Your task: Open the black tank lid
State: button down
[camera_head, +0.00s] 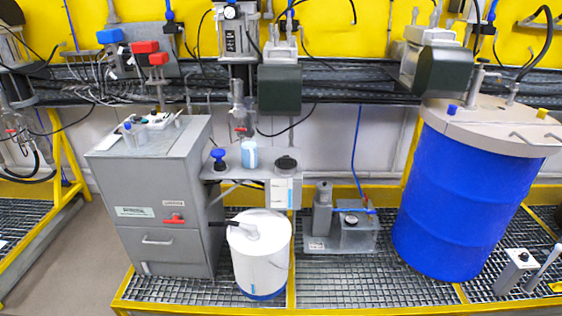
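A round black lid (286,164) sits on top of a small pale tank (283,192) near the middle of the view. The lid looks seated flat on the tank. The tank hangs at the right end of a grey shelf, just above and right of a white drum. A smaller dark cap (351,220) sits on a low grey box-shaped tank (357,234) further right. Which of the two the task means is not marked. My gripper is not in view.
A grey cabinet (158,205) stands left. A dark green motor (280,88) hangs above the lid. A large blue drum (458,195) stands right. Open grating (370,282) lies in front.

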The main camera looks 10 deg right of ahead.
aim_at(286, 163)
jog(key=u, duration=0.1)
jog(key=i, duration=0.9)
jog(key=u, duration=1.1)
jog(key=k, duration=0.6)
jog(key=u, duration=0.25)
